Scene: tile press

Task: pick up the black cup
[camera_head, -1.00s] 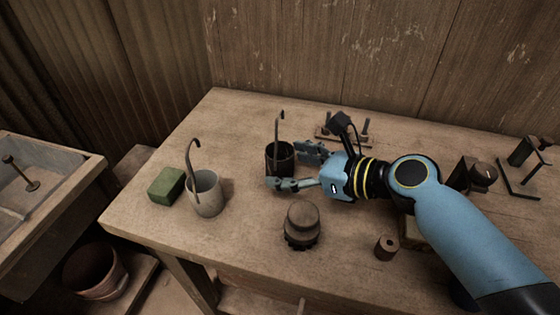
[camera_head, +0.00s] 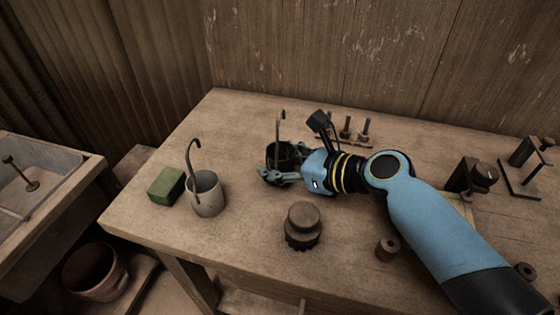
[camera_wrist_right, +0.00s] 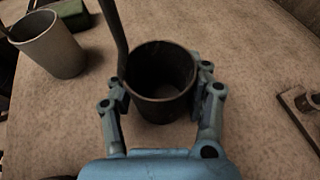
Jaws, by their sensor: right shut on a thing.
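The black cup (camera_head: 279,152) stands upright on the table, toward its back left, with a thin hooked rod rising at its side. My right gripper (camera_head: 282,168) is around the cup from the right and shut on it. In the right wrist view the black cup (camera_wrist_right: 160,80) sits between the two fingers of my right gripper (camera_wrist_right: 160,98), one finger at each side of its wall. The inside of the cup is dark. My left gripper is not in view.
A grey cup (camera_head: 206,194) with a hooked rod and a green block (camera_head: 167,186) stand to the left. A dark knobbed press piece (camera_head: 302,226) is in front. A rack of pegs (camera_head: 347,132) is behind. A small spool (camera_head: 387,249) lies at the right front.

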